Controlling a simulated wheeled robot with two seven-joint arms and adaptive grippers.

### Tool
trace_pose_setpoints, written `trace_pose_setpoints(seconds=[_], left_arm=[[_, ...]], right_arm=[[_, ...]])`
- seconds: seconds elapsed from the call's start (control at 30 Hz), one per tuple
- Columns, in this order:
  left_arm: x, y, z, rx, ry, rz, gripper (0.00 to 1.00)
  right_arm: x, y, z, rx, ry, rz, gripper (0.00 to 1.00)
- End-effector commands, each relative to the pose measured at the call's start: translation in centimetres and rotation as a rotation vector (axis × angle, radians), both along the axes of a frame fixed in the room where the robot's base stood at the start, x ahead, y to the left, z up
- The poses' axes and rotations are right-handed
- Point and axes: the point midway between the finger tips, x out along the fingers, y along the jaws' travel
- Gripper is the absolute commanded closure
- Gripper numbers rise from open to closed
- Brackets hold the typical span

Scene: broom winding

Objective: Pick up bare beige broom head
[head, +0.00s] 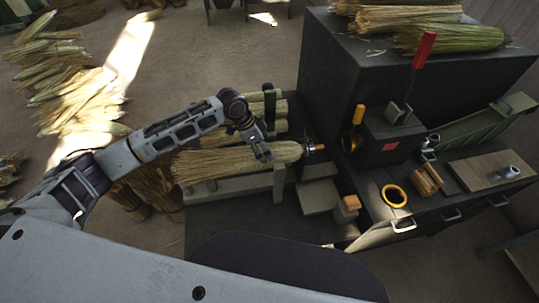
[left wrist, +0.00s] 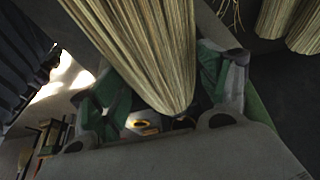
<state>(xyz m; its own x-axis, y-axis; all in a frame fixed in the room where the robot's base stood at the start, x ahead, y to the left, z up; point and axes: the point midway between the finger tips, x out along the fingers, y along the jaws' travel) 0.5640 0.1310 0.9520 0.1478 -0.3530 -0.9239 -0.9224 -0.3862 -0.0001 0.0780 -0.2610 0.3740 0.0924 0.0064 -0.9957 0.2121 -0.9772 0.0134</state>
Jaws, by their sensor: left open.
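A bare beige broom head (head: 228,164) lies across a grey support, its straw spreading to the left and its narrow end to the right near a metal spindle (head: 314,147). My left gripper (head: 263,153) is open above the narrow end of this broom head. In the left wrist view the broom head (left wrist: 150,45) runs down between the two spread green-and-grey fingers of my left gripper (left wrist: 163,95). I cannot tell whether the fingers touch the straw. My right gripper is out of view.
A dark machine with a red-handled lever (head: 424,48) stands on the right, with more straw bundles (head: 405,18) on top. A yellow ring (head: 394,196) lies on the bench. Straw piles (head: 70,100) cover the floor at left. More broom heads (head: 268,106) lie behind.

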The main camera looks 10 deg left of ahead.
Motion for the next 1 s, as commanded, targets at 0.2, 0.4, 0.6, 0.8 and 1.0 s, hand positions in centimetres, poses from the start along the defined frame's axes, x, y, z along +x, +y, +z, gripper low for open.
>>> trace_pose_setpoints(seconds=[0.2,0.4,0.6,0.8,1.0], left_arm=[[0.2,-1.0,-1.7,0.000,0.002,-0.001,0.24],[0.5,-1.8,-3.7,0.000,0.001,0.000,0.24],[0.6,-1.9,-4.4,0.001,0.000,0.000,0.24],[0.6,-1.9,-4.4,0.001,0.000,0.000,0.24],[0.6,-1.9,-4.3,0.000,0.000,0.000,0.25]], right_arm=[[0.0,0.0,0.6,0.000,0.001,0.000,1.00],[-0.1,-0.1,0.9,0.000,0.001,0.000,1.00],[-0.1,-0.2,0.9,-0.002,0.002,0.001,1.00],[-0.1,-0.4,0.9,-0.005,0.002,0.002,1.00],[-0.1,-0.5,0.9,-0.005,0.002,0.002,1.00]])
